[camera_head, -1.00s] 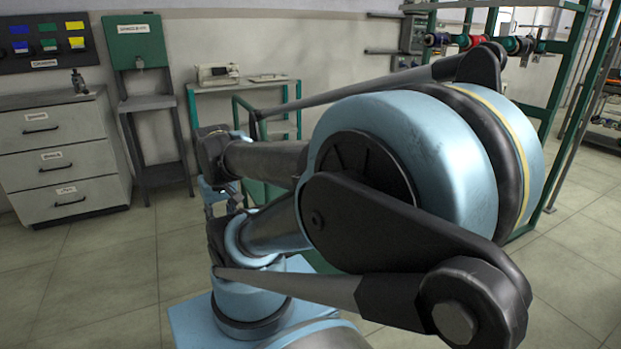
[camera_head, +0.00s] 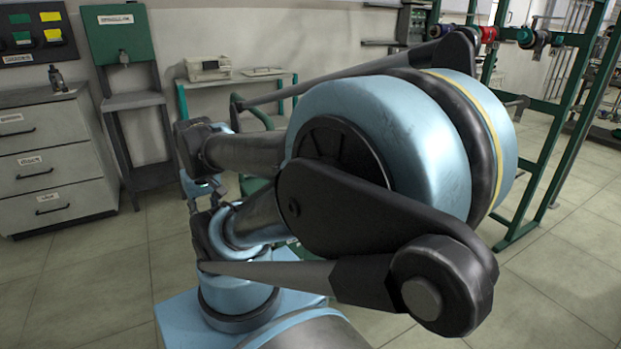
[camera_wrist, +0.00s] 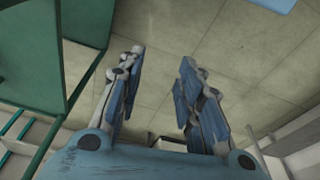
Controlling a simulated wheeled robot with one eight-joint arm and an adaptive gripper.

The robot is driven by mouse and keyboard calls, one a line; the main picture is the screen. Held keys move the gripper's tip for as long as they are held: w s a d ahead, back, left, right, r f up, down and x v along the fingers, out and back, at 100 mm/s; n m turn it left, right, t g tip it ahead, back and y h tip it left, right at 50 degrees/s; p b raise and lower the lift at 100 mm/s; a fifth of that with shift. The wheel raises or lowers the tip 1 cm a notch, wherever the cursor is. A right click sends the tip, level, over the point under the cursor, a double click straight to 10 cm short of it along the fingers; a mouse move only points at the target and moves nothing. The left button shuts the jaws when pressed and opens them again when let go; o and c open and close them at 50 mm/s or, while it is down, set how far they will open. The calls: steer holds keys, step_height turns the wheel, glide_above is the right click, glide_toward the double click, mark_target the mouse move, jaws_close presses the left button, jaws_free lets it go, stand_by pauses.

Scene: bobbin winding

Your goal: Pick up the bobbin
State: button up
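In the head view, spool-like bobbins hang on a green rack at the upper right: a red one (camera_head: 488,34) and a teal one (camera_head: 525,37). The pictures do not show which is the task's bobbin. No bobbin shows in the wrist view. In the head view my arm reaches toward the left middle, away from the rack, and hides much of the centre.
A drawer cabinet (camera_head: 50,160) with a small bottle (camera_head: 57,78) stands at the left. Beside it is a grey stand with a green panel (camera_head: 122,35). A green-framed table (camera_head: 270,82) holds a cream device (camera_head: 208,68). Open tiled floor (camera_head: 90,280) lies at the lower left.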

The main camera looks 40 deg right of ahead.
steer(key=shift+w+d, duration=0.35)
steer(key=shift+w, duration=0.05)
steer(key=shift+o, duration=0.6)
